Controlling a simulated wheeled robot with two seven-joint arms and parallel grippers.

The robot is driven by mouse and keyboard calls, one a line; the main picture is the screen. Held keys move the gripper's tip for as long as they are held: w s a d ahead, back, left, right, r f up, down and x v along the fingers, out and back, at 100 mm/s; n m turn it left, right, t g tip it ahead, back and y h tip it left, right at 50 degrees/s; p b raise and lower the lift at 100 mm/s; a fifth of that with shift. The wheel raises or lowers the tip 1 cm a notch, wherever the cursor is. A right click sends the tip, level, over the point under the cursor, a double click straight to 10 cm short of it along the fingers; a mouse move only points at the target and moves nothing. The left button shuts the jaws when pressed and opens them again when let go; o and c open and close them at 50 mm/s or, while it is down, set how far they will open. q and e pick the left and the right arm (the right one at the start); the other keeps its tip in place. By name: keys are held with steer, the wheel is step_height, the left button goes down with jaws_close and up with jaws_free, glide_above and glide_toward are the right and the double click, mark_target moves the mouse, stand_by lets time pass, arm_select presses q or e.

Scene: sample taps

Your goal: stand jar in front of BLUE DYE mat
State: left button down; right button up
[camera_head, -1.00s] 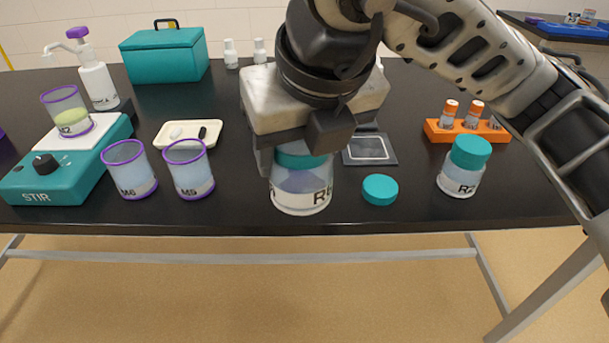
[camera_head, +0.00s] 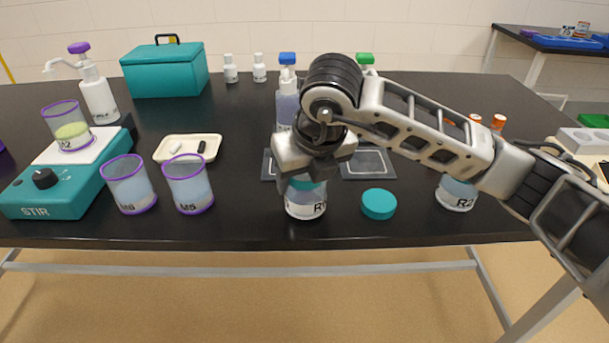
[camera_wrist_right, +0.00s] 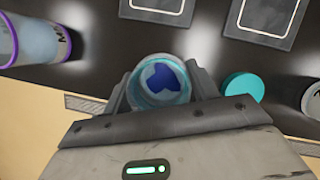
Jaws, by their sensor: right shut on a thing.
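My right gripper (camera_head: 305,180) is shut on a clear jar (camera_head: 306,205) with a teal rim and a label starting with R. In the right wrist view the jar (camera_wrist_right: 162,82) looks open at the top, with blue inside, between the two fingers. It is upright at the front of the bench, on or very close to the surface. Two dark mats with pale square outlines lie behind it: a left mat (camera_head: 268,166) and a right mat (camera_head: 368,164). A blue-capped bottle (camera_head: 287,100) stands behind the left mat. No BLUE DYE lettering is readable. My left gripper is out of view.
A teal lid (camera_head: 379,204) lies right of the jar. Another jar (camera_head: 456,194) stands further right, partly behind my arm. Two purple-rimmed beakers, one marked M5 (camera_head: 188,184), stand left.

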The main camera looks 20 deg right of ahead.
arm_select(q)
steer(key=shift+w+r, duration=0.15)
arm_select(e)
steer(key=shift+f, duration=0.35)
steer(key=shift+f, duration=0.15)
steer(key=o, duration=1)
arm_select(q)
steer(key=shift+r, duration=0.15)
arm_select(e)
steer(key=shift+o, duration=0.2)
steer(key=shift+r, duration=0.2)
steer(key=v, duration=1.2)
